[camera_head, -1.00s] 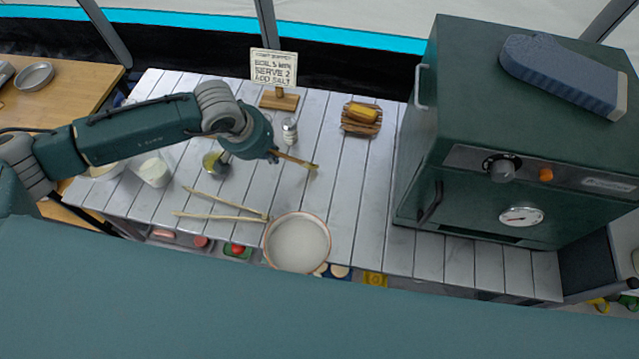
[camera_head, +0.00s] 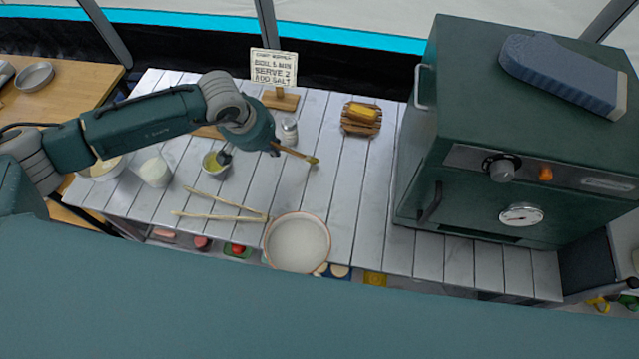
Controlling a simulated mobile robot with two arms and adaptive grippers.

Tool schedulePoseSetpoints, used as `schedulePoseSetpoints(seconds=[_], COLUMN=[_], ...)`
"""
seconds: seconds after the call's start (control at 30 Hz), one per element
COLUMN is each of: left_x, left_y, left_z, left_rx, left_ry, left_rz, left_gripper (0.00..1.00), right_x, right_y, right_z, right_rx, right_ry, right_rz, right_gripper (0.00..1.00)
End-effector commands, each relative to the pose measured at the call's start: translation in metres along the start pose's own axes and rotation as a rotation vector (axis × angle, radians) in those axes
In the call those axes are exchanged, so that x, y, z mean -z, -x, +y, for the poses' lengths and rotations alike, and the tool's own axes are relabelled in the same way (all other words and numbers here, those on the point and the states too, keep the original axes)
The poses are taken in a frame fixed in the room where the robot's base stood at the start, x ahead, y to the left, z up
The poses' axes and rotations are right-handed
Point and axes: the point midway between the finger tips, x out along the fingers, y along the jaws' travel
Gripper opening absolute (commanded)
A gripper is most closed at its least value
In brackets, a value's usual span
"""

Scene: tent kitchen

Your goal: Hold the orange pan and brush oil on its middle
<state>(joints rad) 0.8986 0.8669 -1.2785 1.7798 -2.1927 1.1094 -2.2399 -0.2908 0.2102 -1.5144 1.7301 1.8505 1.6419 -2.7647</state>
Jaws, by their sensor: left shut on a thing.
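The pan (camera_head: 297,243) is round with an orange rim and a pale inside. It sits at the front edge of the white slatted table. My left gripper (camera_head: 275,148) is shut on a brush (camera_head: 298,156) with a thin wooden handle. Its tip points right, above the table and behind the pan, apart from it. A small bowl of yellowish oil (camera_head: 216,165) stands left of the gripper, with a dark utensil end over it. The arm hides part of the table. My right gripper is not in view.
Wooden tongs (camera_head: 225,213) lie left of the pan. A white cup (camera_head: 155,172), a salt shaker (camera_head: 289,132), a sign (camera_head: 274,70) and a rack with a yellow block (camera_head: 362,118) stand around. A green oven (camera_head: 500,150) fills the right. The table between rack and pan is clear.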

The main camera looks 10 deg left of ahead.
Motion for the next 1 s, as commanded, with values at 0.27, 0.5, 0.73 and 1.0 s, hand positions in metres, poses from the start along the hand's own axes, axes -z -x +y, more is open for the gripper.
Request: schedulePoseSetpoints(seconds=[0.27, 0.5, 0.73, 1.0], left_x=[0.010, 0.018, 0.024, 0.033], left_y=[-0.002, -0.004, -0.005, -0.006], left_z=[-0.009, -0.018, -0.024, -0.032], left_rx=[0.001, 0.002, 0.002, 0.001], left_ry=[0.002, 0.004, 0.003, 0.002], left_rz=[0.001, 0.001, 0.001, 0.001], left_gripper=[0.00, 0.00, 0.00, 0.00], right_x=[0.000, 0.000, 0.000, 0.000], right_y=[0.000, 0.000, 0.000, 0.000], right_z=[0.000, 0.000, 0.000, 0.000], right_rx=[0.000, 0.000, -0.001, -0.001], right_ry=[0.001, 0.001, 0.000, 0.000], right_rz=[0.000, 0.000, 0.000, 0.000], right_gripper=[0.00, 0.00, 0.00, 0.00])
